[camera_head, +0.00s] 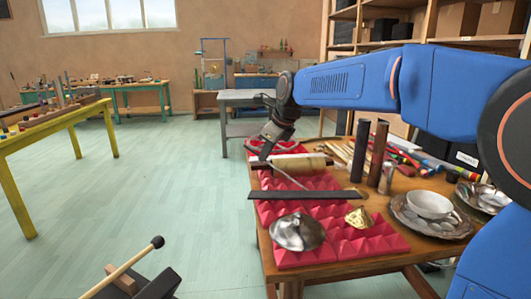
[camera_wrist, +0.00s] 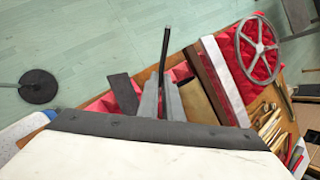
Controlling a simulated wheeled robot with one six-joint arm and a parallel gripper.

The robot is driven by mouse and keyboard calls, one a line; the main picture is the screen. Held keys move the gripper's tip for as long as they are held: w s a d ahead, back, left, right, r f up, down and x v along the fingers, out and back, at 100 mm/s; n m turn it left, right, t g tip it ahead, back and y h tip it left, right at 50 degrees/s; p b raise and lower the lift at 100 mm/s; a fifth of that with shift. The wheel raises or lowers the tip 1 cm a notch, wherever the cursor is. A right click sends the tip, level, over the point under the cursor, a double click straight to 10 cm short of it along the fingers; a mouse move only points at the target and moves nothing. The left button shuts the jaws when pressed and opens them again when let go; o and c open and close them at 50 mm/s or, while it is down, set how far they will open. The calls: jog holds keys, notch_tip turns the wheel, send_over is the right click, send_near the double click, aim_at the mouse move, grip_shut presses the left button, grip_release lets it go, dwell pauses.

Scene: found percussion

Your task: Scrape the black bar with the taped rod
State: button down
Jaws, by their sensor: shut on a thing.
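The black bar (camera_head: 304,195) lies flat across red bumpy foam on the wooden table, one end reaching past the table's left edge. A dark flat piece that looks like the bar (camera_wrist: 121,93) shows left of the fingers in the wrist view. My gripper (camera_head: 266,153) is shut on the thin rod (camera_head: 288,176), which slants down right toward the bar in the head view. In the wrist view the rod (camera_wrist: 164,55) sticks up, dark with a pale tip, from between the fingertips (camera_wrist: 162,92). Its tape is not clear. I cannot tell whether rod and bar touch.
Upright dark tubes (camera_head: 377,150) and a white bowl (camera_head: 430,204) stand right. A spoked wheel (camera_wrist: 259,48) shows in the wrist view.

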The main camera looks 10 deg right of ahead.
jog(key=shift+f, duration=0.6)
jog(key=shift+a, duration=2.45)
jog(key=d, duration=1)
jog(key=a, duration=1)
jog(key=shift+w+f, duration=0.15)
jog(key=shift+w, duration=0.2)
notch_tip(320, 180, up, 6)
dwell(0.7)
jog(key=shift+s, duration=0.1)
dwell(1.4)
